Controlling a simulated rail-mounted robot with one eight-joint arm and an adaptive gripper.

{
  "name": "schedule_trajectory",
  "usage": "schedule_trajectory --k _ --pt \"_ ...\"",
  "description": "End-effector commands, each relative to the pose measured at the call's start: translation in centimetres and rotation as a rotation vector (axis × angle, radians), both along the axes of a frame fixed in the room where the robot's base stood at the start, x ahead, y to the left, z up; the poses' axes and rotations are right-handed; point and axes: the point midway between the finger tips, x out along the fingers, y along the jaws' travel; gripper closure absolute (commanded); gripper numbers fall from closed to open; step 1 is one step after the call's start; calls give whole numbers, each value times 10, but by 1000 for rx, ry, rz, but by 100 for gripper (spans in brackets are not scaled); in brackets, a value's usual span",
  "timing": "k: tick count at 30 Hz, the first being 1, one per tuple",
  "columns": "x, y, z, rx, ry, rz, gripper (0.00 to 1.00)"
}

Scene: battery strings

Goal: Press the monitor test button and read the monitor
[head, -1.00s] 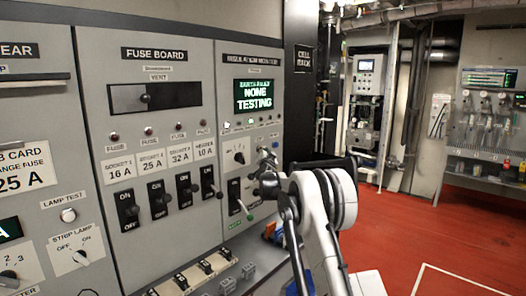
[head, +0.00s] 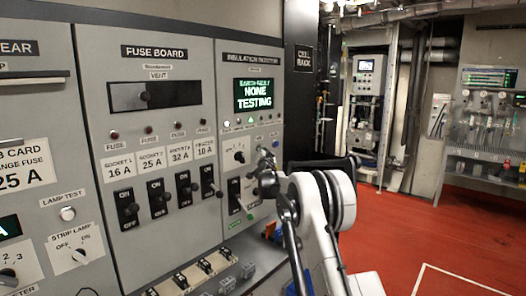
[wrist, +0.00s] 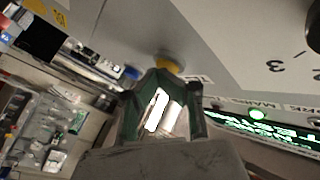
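The insulation monitor panel (head: 228,75) is on the right of the grey board in the head view. Its screen (head: 254,94) is lit with green and white text that reads "EARTH FAULT", "NONE", "TESTING". The screen (wrist: 268,130) also shows at a slant in the wrist view. A yellow button (wrist: 169,64) stands out from the panel just beyond my fingertips; whether they touch it I cannot tell. My gripper (wrist: 168,78) has its fingertips together with nothing seen between them. In the head view my gripper (head: 265,160) is small, close to the panel's lower right.
A blue knob (wrist: 131,73) is beside the yellow button in the wrist view. A green lamp (wrist: 258,115) is near the screen. The fuse board (head: 150,75) with several switches is to the left. Red floor (head: 440,235) is open on the right.

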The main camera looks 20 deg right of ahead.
Motion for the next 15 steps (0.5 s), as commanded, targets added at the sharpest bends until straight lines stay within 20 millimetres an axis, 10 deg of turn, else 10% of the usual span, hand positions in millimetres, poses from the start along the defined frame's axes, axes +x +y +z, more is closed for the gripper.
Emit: schedule_trajectory --k 15 --pt "-13 -7 -1 -1 0 -2 100"
